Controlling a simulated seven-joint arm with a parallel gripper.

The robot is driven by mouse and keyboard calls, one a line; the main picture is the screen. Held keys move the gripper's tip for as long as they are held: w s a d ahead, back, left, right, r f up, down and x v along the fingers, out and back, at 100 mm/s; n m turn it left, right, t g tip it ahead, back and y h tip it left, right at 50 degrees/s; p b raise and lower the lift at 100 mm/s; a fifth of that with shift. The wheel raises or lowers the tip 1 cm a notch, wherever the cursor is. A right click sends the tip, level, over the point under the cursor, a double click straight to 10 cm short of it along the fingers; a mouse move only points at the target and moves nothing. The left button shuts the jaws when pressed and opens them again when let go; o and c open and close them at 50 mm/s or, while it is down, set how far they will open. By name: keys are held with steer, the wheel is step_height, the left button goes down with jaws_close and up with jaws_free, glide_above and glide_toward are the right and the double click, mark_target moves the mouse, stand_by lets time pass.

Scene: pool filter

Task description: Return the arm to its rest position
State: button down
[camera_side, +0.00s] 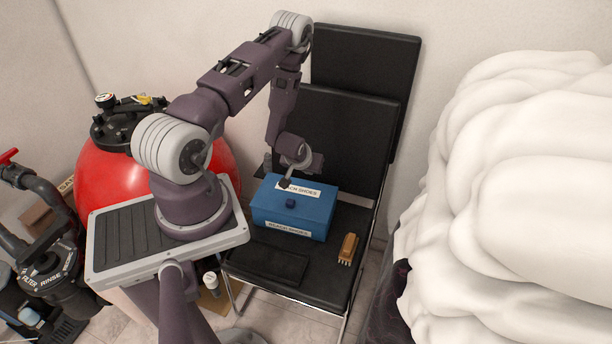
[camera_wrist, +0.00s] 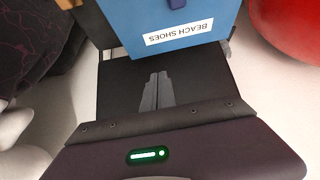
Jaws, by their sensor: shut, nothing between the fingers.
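My gripper (camera_side: 286,184) is at the end of my bent arm, just above the back part of the blue box's lid. In the wrist view its two grey fingers (camera_wrist: 158,76) lie together, with nothing between them. The blue box (camera_side: 290,222) stands closed on the black chair seat, with a dark knob and white labels. One label reads "BEACH SHOES" in the wrist view, where the box (camera_wrist: 120,22) fills the top middle. I cannot tell from these views whether the gripper touches the lid.
The black chair (camera_side: 320,278) also holds a wooden brush (camera_side: 348,247) and a flat black item (camera_side: 266,264). A red tank (camera_side: 105,185) stands at left beside black pipes. A bulky white heap (camera_side: 540,200) fills the right. Free air lies above the chair.

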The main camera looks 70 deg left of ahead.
steer(key=s+d+f, duration=0.2)
steer(key=s+d, duration=0.2)
steer(key=d, duration=0.1)
steer(key=w+d+r+m, duration=0.1)
steer(key=w+d+r, duration=0.1)
steer(key=w+r, duration=0.8)
steer(key=d+r+m+h, duration=0.1)
steer(key=d+r, duration=0.2)
steer(key=r, duration=0.4)
steer(key=s+d+r+m+t+h, duration=0.1)
steer(key=d+r, duration=0.3)
steer(key=r, duration=0.2)
steer(key=d+r+m+h, duration=0.1)
steer(key=d+r, duration=0.2)
steer(key=r, duration=0.4)
steer(key=s+d+r+m, duration=0.2)
steer(key=s+d+r, duration=0.2)
steer(key=s, duration=0.3)
steer(key=s+d+r+m+h, duration=0.1)
steer(key=s+d+r, duration=0.3)
steer(key=s, duration=0.3)
steer(key=s+d+r+m+h, duration=0.1)
steer(key=s+d+r+m, duration=0.1)
steer(key=s+d+r, duration=0.2)
steer(key=s+r, duration=0.1)
steer(key=s, duration=0.2)
steer(key=shift+s+d+r+m, duration=0.25)
steer(key=shift+s+d+m, duration=0.05)
steer(key=shift+s, duration=0.1)
